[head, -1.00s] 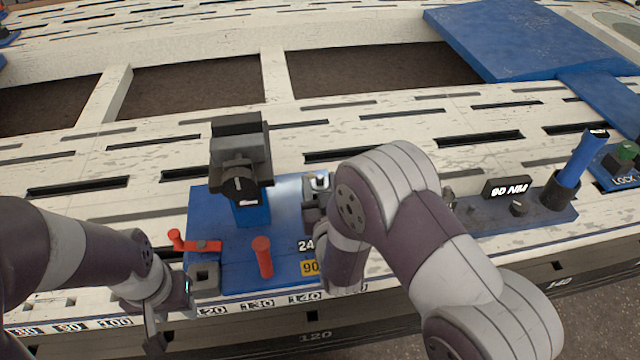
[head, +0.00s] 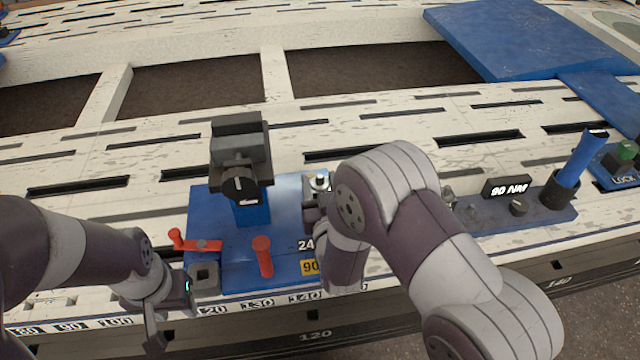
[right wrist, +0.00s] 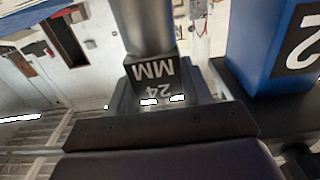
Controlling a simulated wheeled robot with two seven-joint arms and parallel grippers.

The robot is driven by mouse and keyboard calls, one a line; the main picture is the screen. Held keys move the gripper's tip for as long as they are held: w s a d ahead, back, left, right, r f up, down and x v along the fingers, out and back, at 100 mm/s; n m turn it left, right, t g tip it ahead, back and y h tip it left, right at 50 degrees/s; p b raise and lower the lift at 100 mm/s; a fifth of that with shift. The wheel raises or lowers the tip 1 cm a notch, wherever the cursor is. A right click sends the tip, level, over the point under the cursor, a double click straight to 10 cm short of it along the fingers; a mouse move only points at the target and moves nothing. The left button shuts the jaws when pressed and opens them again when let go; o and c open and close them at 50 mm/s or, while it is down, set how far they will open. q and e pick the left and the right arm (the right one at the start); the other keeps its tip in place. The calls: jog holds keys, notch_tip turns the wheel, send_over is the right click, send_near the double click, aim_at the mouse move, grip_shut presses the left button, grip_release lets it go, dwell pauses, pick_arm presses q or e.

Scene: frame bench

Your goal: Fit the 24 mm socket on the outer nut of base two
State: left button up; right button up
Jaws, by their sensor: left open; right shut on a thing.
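Base two is taken to be the blue plate (head: 225,275) with a dark clamp head (head: 240,150) on a blue post and red handles (head: 262,255). A small silver piece (head: 319,181) shows at its right side; I cannot tell whether it is the outer nut or part of the socket. My right gripper (head: 316,205) is there, partly hidden by my arm. It is shut on the 24 mm socket (right wrist: 152,78), whose dark block reads "24 MM" beside a grey cylinder (right wrist: 145,25). The socket-to-nut contact is hidden. My left gripper (head: 180,308) is open at the plate's near left corner.
A blue block marked 2 (right wrist: 265,45) stands close beside the socket. The slotted pale bench is clear behind the plate.

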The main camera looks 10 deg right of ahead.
jog(key=shift+f+b, duration=0.7)
jog(key=shift+f, duration=0.15)
dwell(0.3)
jog(key=shift+r, duration=0.1)
jog(key=shift+r+p, duration=0.55)
jog(key=shift+p, duration=0.1)
dwell(1.1)
jog(key=shift+f+b, duration=0.4)
jog(key=shift+f, duration=0.25)
jog(key=o, duration=1.3)
